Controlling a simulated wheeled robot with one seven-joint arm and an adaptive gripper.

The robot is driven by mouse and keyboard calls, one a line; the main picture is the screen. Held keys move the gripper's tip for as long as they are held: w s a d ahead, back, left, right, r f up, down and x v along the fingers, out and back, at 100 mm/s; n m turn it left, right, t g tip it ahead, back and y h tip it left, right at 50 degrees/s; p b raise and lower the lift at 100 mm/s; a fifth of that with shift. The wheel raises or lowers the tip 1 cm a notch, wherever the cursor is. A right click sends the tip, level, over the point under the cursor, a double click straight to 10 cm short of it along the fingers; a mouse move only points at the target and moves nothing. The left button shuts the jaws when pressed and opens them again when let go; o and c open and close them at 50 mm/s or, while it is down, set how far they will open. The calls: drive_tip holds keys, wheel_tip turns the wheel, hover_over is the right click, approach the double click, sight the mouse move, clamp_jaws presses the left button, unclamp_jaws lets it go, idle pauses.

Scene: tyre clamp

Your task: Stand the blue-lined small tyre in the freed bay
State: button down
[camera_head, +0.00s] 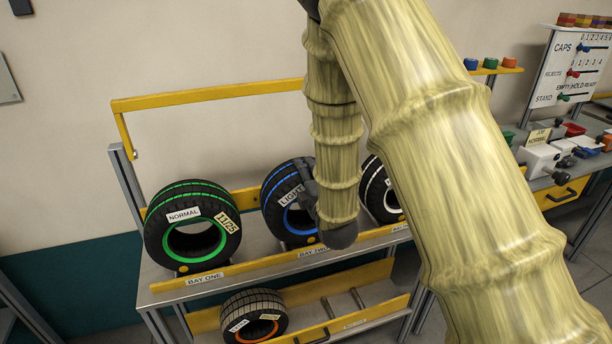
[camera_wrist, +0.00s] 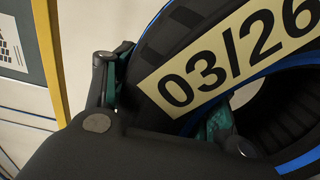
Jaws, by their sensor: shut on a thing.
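The blue-lined tyre (camera_head: 272,190) stands upright on the upper rack behind the BAY TWO plate, with a LIGHT label on its tread. It also fills much of the wrist view (camera_wrist: 178,38), where a 03/26 label shows. My gripper (camera_head: 308,190) is at the tyre's right side in the head view. In the wrist view my gripper (camera_wrist: 165,105) is shut on the tyre's wall, with one finger outside and one at the hole. My arm hides the tyre's right part. I cannot tell if its bottom touches the rack.
A green-lined tyre (camera_head: 186,190) stands in BAY ONE, left of the blue-lined tyre. A white-lined tyre (camera_head: 376,185) stands to the right, partly behind my arm. An orange-lined tyre (camera_head: 253,312) is on the lower shelf. A yellow rail (camera_head: 205,95) runs above the rack.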

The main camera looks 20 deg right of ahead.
drive_tip(key=shift+f+b, duration=0.3)
idle(0.7)
drive_tip(key=shift+c, duration=2.1)
unclamp_jaws()
drive_tip(key=shift+f, duration=0.1)
drive_tip(key=o, duration=0.4)
drive_tip(key=shift+s+d+b, duration=0.1)
drive_tip(key=shift+s+b, duration=0.95)
drive_tip(key=shift+s, duration=2.6)
idle(0.3)
